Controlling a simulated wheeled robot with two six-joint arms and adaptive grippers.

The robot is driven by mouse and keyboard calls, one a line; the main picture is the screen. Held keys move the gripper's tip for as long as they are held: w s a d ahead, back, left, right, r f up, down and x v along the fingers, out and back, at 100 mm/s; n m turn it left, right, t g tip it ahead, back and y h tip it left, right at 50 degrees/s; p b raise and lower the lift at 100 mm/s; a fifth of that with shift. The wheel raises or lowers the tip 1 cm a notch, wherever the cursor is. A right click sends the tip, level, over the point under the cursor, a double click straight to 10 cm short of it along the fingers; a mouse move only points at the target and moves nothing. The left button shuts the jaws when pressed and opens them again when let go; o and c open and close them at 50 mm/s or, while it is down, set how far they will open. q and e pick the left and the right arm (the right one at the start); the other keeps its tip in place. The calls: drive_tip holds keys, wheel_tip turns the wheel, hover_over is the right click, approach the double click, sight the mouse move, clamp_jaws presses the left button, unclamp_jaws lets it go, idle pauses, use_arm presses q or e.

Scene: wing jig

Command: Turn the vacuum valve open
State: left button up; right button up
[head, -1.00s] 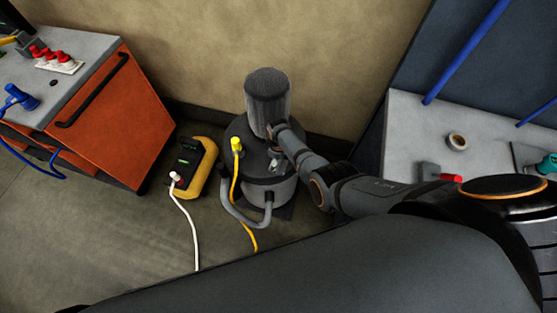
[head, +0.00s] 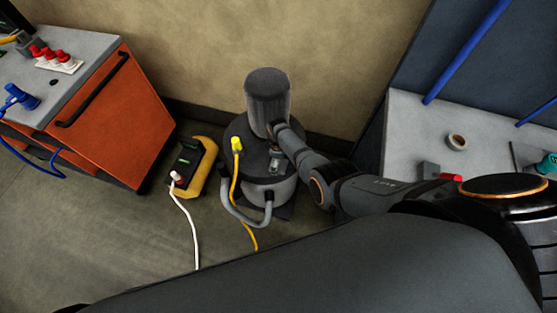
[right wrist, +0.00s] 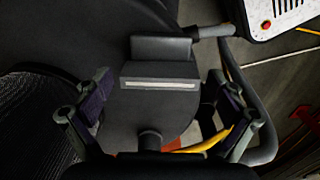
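The vacuum unit (head: 233,130) stands on the floor against the wall, a dark round tank with a ribbed grey cylinder (head: 268,98) on top. My right arm reaches it from the right. In the right wrist view, my right gripper (right wrist: 165,108) is open, its fingers well apart on either side. A dark blocky part with a pale strip (right wrist: 160,84) lies between and beyond the fingers, apparently not touched by them. It may be the valve; I cannot tell which way it is turned. My left gripper does not show.
A yellow-and-black device (head: 202,170) with a white cable stands left of the vacuum. A yellow cable and a grey hose (head: 234,213) run at its front. An orange cabinet (head: 120,120) is at the left, a grey bench (head: 410,130) at the right.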

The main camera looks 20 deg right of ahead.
idle(0.3)
wheel_tip(320, 180, up, 12)
idle(0.4)
drive_tip(key=shift+f, duration=0.1)
idle(0.4)
